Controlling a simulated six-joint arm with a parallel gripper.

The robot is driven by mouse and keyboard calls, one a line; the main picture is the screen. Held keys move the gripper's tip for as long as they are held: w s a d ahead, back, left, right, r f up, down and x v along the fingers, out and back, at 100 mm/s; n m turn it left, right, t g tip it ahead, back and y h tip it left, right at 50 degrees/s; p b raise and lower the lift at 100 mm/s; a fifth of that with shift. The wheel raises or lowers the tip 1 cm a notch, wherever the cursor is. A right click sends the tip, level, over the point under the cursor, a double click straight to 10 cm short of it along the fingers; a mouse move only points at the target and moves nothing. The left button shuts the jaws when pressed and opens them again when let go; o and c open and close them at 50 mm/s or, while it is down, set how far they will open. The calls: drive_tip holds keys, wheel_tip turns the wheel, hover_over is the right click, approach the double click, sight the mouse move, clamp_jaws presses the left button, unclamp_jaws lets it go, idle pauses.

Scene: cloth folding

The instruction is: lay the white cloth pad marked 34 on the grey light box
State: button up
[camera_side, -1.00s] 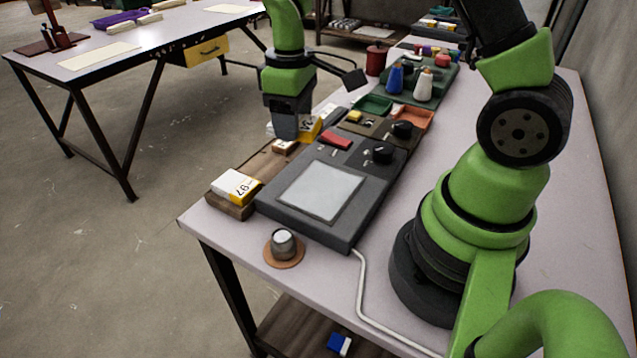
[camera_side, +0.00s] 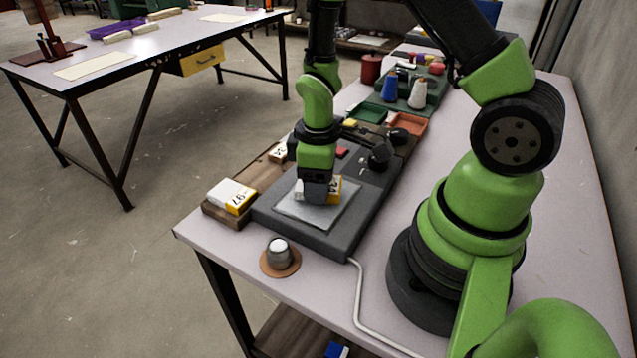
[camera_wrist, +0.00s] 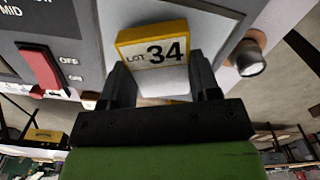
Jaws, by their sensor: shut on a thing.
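The white cloth pad marked 34, with a yellow band, is in my gripper in the side view; the pad (camera_side: 334,187) shows on both sides of the fingers. My gripper (camera_side: 317,191) is shut on it, over the lit panel of the grey light box (camera_side: 310,227). In the wrist view the pad (camera_wrist: 160,52) faces the camera with its "LOT 34" label, between the two fingers of my gripper (camera_wrist: 163,88). The light box (camera_wrist: 113,20) lies behind it. The fingers hide part of the pad, and I cannot tell whether it touches the panel.
A wooden tray (camera_side: 226,216) left of the light box holds another pad marked 97 (camera_side: 232,196). A small metal weight (camera_side: 280,252) stands on a round coaster in front. Knobs and a red switch (camera_wrist: 40,68) sit on the box's control side. A white cable (camera_side: 360,300) runs along the table.

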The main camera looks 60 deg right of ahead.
drive_tip(key=shift+f, duration=0.55)
drive_tip(key=o, duration=0.9)
drive_tip(key=shift+f, duration=0.1)
wheel_tip(320, 180, up, 12)
drive_tip(key=s+a+r+m+t+y, duration=0.1)
drive_tip(key=s+a+r+m+t, duration=0.2)
drive_tip(key=r, duration=0.4)
drive_tip(key=s+a+r+m+t+y, duration=0.1)
drive_tip(key=s+a+r+m+t, duration=0.1)
drive_tip(key=s+r+m+t, duration=0.2)
wheel_tip(320, 180, up, 4)
drive_tip(key=s+m, duration=0.1)
drive_tip(key=s, duration=0.1)
drive_tip(key=shift+s+a+m, duration=0.35)
drive_tip(key=shift+a+m, duration=0.05)
